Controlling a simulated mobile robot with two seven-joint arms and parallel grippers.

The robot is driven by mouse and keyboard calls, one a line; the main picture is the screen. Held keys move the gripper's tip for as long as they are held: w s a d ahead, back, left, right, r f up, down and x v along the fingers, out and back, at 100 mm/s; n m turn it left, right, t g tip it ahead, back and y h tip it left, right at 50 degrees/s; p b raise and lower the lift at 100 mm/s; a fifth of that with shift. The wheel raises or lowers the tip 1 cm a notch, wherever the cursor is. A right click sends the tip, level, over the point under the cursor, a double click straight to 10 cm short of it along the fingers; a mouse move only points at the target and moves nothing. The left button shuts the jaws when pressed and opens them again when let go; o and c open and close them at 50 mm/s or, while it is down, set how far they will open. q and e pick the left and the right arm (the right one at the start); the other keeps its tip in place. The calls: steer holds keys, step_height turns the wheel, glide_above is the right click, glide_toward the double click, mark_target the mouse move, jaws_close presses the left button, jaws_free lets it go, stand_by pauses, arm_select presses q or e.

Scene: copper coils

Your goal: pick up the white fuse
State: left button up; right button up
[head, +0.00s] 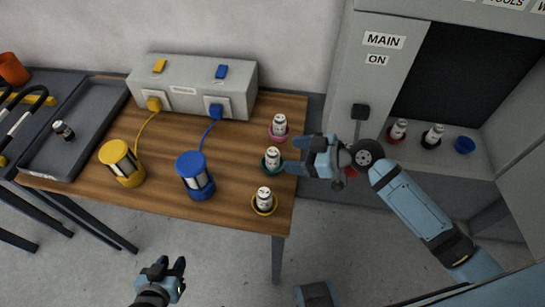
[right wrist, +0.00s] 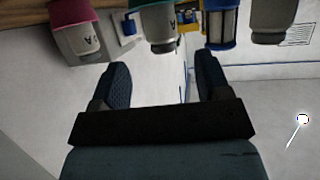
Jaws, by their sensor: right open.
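Several white fuses with dark markings stand upright in round coloured cups. On the wooden table's right side, one fuse (head: 279,122) is in a pink cup, one (head: 272,157) in a green cup and one (head: 264,196) in a yellow cup. I cannot tell which is the task's white fuse. My right gripper (head: 298,155) is open and empty, just right of the green cup's fuse. In the right wrist view its fingers (right wrist: 163,78) are apart, with the green cup's fuse (right wrist: 159,28) beyond them. My left gripper (head: 171,264) is empty, its fingers apart, in front of the table.
A yellow coil (head: 121,163) and a blue coil (head: 195,176) are cabled to a grey box (head: 190,86). A grey tray (head: 107,115) holds a dark-banded fuse (head: 63,131). The MAIN cabinet's shelf has fuses in red (head: 394,138) and black cups, and an empty-looking blue cup (head: 465,146).

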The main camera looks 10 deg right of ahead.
mark_target(279, 156)
steer(key=shift+f+p+x, duration=0.1)
steer(key=shift+p+x, duration=0.05)
steer(key=shift+x, duration=1.65)
steer(key=shift+f+p+x, duration=0.15)
steer(key=shift+x, duration=1.6)
steer(key=shift+s, duration=0.2)
steer(key=shift+c, duration=0.5)
steer(key=c, duration=0.9)
